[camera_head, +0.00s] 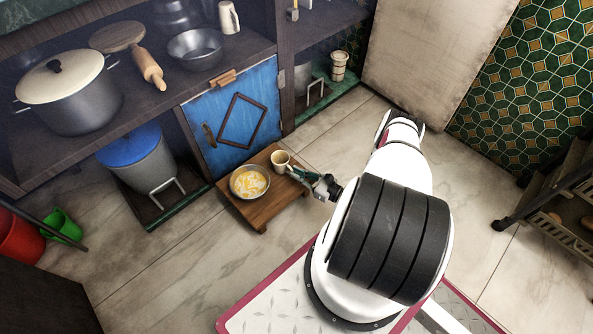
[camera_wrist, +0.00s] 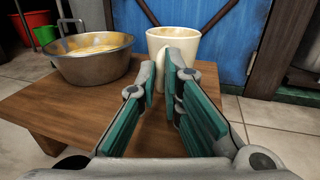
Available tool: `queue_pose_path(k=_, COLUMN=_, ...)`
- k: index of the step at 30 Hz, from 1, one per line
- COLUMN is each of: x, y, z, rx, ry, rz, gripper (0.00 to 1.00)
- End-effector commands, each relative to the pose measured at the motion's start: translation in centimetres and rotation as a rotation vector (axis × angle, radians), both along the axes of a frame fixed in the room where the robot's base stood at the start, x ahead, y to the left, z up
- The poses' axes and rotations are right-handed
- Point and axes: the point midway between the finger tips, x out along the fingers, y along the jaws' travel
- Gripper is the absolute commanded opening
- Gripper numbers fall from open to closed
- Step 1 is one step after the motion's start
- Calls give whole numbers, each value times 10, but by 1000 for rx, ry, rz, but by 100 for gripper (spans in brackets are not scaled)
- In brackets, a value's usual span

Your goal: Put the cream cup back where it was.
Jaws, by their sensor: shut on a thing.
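The cream cup (camera_head: 279,158) is upright at the back of a low wooden table (camera_head: 262,216), in front of the blue cabinet door. In the wrist view the cup (camera_wrist: 178,38) is at the top middle, with its handle toward my gripper. My gripper (camera_head: 299,173) reaches in from the right; in the wrist view its fingertips (camera_wrist: 164,75) are at the handle, shut on it with a narrow gap between them. The fingers hide part of the handle and the cup's lower part. Whether the cup's base touches the tabletop is hard to tell.
A metal pan (camera_head: 249,183) with yellow-white contents stands on the table, left of the cup; it also shows in the wrist view (camera_wrist: 92,68). The blue door (camera_head: 237,115) is close behind. A blue-lidded bin (camera_head: 140,158) stands to the left. Tiled floor is open around the table's front.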

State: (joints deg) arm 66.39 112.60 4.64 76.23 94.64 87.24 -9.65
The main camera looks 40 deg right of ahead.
Motion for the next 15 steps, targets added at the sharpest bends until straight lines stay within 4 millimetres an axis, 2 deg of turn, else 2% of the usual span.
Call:
queue_pose_path(k=1, x=-2, y=1, z=-5, rx=-1, ry=-1, rz=-1, gripper=0)
queue_pose_path(k=12, x=-2, y=1, z=-7, rx=0, ry=-2, rz=-3, gripper=0)
queue_pose_path(k=13, x=-2, y=1, z=-7, rx=-1, ry=-1, rz=-3, gripper=14)
queue_pose_path(k=15, x=-2, y=1, z=-7, rx=-1, ry=-1, rz=-3, gripper=28)
